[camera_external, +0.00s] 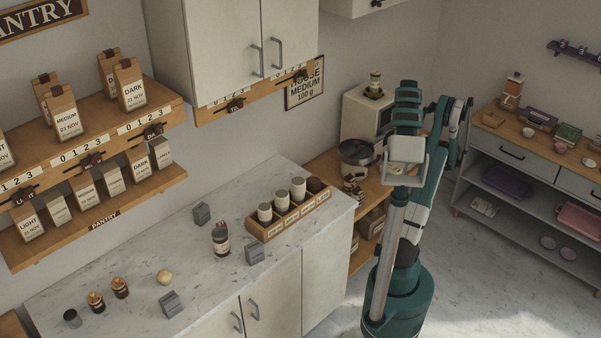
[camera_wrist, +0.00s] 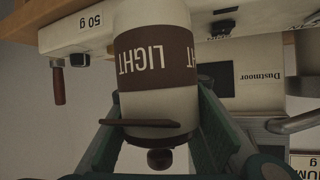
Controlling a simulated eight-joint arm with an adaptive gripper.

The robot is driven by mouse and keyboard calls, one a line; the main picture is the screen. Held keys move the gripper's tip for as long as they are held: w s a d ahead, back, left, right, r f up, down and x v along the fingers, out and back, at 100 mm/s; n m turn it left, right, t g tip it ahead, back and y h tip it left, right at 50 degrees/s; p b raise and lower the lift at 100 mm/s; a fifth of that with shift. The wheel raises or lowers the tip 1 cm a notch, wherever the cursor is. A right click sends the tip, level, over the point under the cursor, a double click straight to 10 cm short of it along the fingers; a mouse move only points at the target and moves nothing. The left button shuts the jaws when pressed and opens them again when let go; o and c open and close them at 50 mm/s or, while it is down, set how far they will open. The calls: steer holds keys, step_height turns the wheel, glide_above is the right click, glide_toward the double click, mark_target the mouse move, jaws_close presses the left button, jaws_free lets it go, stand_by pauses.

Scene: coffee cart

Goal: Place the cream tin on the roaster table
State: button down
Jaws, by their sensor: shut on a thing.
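The cream tin (camera_wrist: 156,95), with a brown band reading LIGHT, is between the fingers of my gripper (camera_wrist: 160,108) in the wrist view. The lettering shows upside down there. My gripper is shut on the tin. In the external view, my arm reaches over the roaster table (camera_external: 325,165), a wooden surface between the marble counter and the far wall. The arm hides part of that table and most of the gripper. I cannot tell the gap between the tin and the table.
A cream machine (camera_external: 362,112) and a dark round vessel (camera_external: 356,152) stand on the roaster table. The marble counter (camera_external: 150,245) holds a tray (camera_external: 296,218) of canisters, a dark bottle (camera_external: 221,240) and grey blocks. A shelf unit (camera_external: 515,150) stands right.

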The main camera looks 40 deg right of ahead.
steer(key=shift+s+d+r, duration=0.15)
steer(key=shift+d, duration=0.2)
steer(key=shift+w+d+f+p, duration=0.5)
steer(key=shift+w+d, duration=1.15)
steer(key=shift+w, duration=3.45)
steer(key=shift+w+d+f+p, duration=0.55)
steer(key=shift+w+d, duration=1.05)
steer(key=shift+w, duration=3.45)
steer(key=shift+w+d+f+p, duration=0.2)
steer(key=shift+w+d+f, duration=1)
steer(key=shift+w, duration=3.9)
steer(key=shift+d+r, duration=0.4)
steer(key=shift+f+b, duration=0.45)
steer(key=shift+f, duration=1.25)
